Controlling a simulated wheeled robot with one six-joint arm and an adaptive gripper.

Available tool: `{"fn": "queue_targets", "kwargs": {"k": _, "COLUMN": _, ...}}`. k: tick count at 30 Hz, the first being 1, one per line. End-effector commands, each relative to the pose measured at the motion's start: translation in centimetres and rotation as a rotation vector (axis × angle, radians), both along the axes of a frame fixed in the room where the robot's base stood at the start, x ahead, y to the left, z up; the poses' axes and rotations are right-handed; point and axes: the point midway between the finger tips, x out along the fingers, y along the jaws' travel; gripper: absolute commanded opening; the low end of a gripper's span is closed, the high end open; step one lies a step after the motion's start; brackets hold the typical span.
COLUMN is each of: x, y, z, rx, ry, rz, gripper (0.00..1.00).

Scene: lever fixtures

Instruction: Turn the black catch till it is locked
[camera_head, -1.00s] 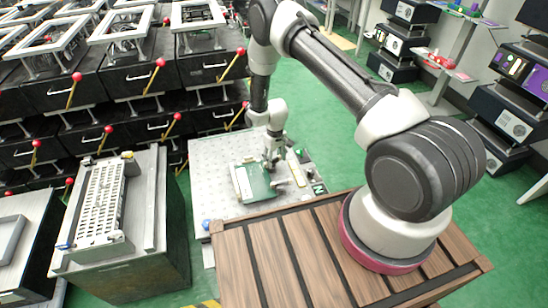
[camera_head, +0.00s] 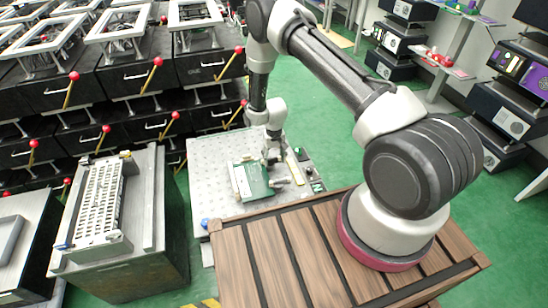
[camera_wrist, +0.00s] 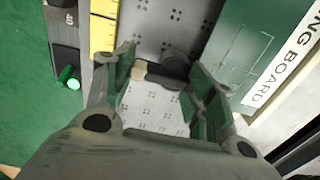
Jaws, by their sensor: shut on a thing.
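The black catch (camera_wrist: 172,70) shows in the wrist view as a short dark bar with a pale end, lying between my fingers. My gripper (camera_wrist: 158,74) is shut on it, with one green-padded finger on each side. In the head view my gripper (camera_head: 272,158) is low over the perforated metal plate, at the right edge of the green board (camera_head: 248,182). The catch itself is hidden there by my gripper. Whether the catch is locked cannot be told.
The green board with white lettering (camera_wrist: 262,60) lies close on the right in the wrist view. A yellow strip (camera_wrist: 103,30) and a green button (camera_wrist: 68,76) are on the left. In the head view a grey fixture (camera_head: 100,205) stands left of the plate (camera_head: 210,165).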

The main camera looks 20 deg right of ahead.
Motion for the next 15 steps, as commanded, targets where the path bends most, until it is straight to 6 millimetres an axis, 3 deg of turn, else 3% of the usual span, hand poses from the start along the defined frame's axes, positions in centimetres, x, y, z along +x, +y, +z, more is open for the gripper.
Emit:
{"fn": "queue_targets", "kwargs": {"k": 5, "x": 0.09, "y": 0.01, "z": 0.06, "rx": 0.001, "ry": -0.002, "rz": -0.002, "gripper": 0.31}}
{"fn": "queue_targets", "kwargs": {"k": 6, "x": 0.09, "y": 0.01, "z": 0.06, "rx": 0.001, "ry": -0.002, "rz": -0.002, "gripper": 0.59}}
{"fn": "queue_targets", "kwargs": {"k": 9, "x": 0.07, "y": 0.0, "z": 0.05, "rx": 0.001, "ry": -0.001, "rz": -0.001, "gripper": 0.77}}
{"fn": "queue_targets", "kwargs": {"k": 15, "x": 0.03, "y": 0.0, "z": 0.02, "rx": 0.0, "ry": -0.001, "rz": 0.0, "gripper": 0.77}}
